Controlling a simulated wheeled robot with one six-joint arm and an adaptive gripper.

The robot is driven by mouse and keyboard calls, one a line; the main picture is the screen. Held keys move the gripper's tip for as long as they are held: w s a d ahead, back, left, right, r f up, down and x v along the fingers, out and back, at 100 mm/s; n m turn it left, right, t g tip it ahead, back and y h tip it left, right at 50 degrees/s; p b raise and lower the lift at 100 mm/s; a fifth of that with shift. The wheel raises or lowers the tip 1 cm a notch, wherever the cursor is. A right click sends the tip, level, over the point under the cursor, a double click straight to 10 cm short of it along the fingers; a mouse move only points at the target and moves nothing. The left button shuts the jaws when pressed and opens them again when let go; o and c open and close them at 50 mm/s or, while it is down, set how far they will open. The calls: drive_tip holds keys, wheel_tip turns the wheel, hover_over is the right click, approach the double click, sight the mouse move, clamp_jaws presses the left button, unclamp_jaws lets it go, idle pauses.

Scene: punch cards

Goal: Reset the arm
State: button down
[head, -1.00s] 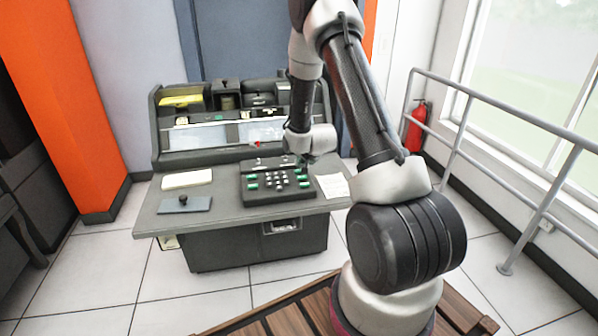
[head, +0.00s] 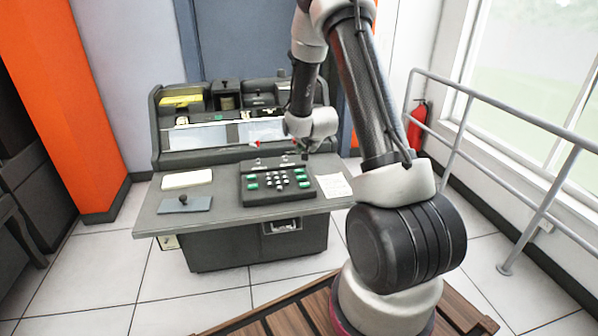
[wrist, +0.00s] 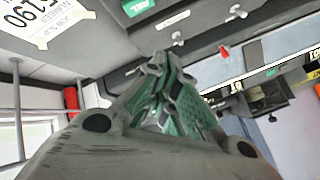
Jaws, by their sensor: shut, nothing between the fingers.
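My arm (head: 365,90) reaches up and forward over the right side of a grey punch-card machine (head: 240,215). Its wrist hangs above the machine's keypad (head: 277,182), which has green and white keys. My gripper (wrist: 165,68) shows in the wrist view with its green-padded fingers together and empty. In the head view its fingers are small and mostly hidden by the wrist. It is apart from the keypad. In the wrist view a green key (wrist: 138,8) and small white toggle switches (wrist: 178,37) show beyond the fingers.
A paper sheet (head: 334,187) lies right of the keypad, and a white card stack (head: 187,179) lies left. A grey railing (head: 500,108) runs along the right, with a red fire extinguisher (head: 417,125) behind it. An orange pillar (head: 72,100) stands at left.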

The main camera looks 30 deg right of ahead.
idle(0.8)
drive_tip(key=shift+s+f, duration=0.25)
drive_tip(key=s+f+n+g, duration=0.1)
drive_tip(key=s, duration=0.1)
drive_tip(key=s+a+f+n+g, duration=0.1)
drive_tip(key=s+f, duration=0.1)
drive_tip(key=s, duration=0.1)
drive_tip(key=s+f+g, duration=0.1)
drive_tip(key=s+g, duration=0.1)
drive_tip(key=shift+s+a+f+n+y, duration=0.25)
drive_tip(key=shift+f+n+y, duration=0.05)
drive_tip(key=shift+n+y, duration=0.1)
drive_tip(key=s+a+r+n, duration=0.2)
drive_tip(key=s+a+r, duration=0.1)
drive_tip(key=s+r, duration=0.7)
drive_tip(key=s+a+r+n, duration=0.3)
drive_tip(key=s+r, duration=0.7)
drive_tip(key=s, duration=0.1)
drive_tip(key=s+a+r+n, duration=0.3)
drive_tip(key=s+r, duration=0.7)
drive_tip(key=s, duration=0.1)
drive_tip(key=shift+s+a+r+g+y, duration=0.15)
drive_tip(key=shift+a+r+g+y, duration=0.15)
drive_tip(key=shift+y, duration=0.1)
